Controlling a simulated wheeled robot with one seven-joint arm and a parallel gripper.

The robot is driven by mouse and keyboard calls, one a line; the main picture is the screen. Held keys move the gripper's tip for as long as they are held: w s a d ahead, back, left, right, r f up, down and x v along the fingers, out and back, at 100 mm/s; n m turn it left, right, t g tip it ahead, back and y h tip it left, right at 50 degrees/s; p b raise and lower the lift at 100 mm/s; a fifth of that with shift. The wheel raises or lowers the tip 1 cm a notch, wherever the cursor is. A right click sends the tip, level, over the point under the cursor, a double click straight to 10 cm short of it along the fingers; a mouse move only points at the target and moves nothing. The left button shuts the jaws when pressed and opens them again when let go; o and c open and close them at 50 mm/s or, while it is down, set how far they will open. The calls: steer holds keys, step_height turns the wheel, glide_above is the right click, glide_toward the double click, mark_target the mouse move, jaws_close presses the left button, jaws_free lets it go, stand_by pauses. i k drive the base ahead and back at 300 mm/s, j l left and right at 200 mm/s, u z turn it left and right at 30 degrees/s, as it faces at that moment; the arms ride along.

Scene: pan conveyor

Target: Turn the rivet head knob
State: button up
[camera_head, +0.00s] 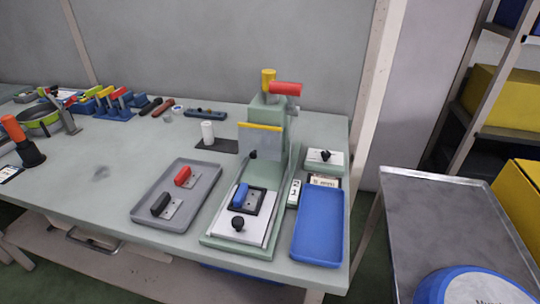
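A pale green riveting press (272,135) stands upright near the right end of the table. A yellow cylinder (268,80) rises from its top, and a red handle (286,88) sticks out to the right beside it. A clear guard with a yellow upper edge (261,126) is on its front, with a small dark part (253,155) near the guard's lower edge. On the press base, a white plate (260,228) carries a blue-handled part (241,196) and a black knob (238,223). I cannot tell which part is the rivet head knob. My gripper is out of view.
A grey tray (146,217) with red-handled and black-handled parts lies left of the press. An empty blue tray (319,226) and a small box with a black knob (324,160) are on its right. Several tools crowd the table's left. A metal-topped cart (440,215) stands at right.

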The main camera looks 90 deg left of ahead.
mark_target(326, 154)
steer(key=k+l+u, duration=0.1)
steer(key=u, duration=0.35)
steer(key=k+l+u, duration=0.1)
steer(key=u, duration=0.35)
steer(key=i+j+u, duration=0.1)
steer(key=u, duration=0.35)
steer(key=i+u, duration=0.35)
steer(key=u, duration=0.15)
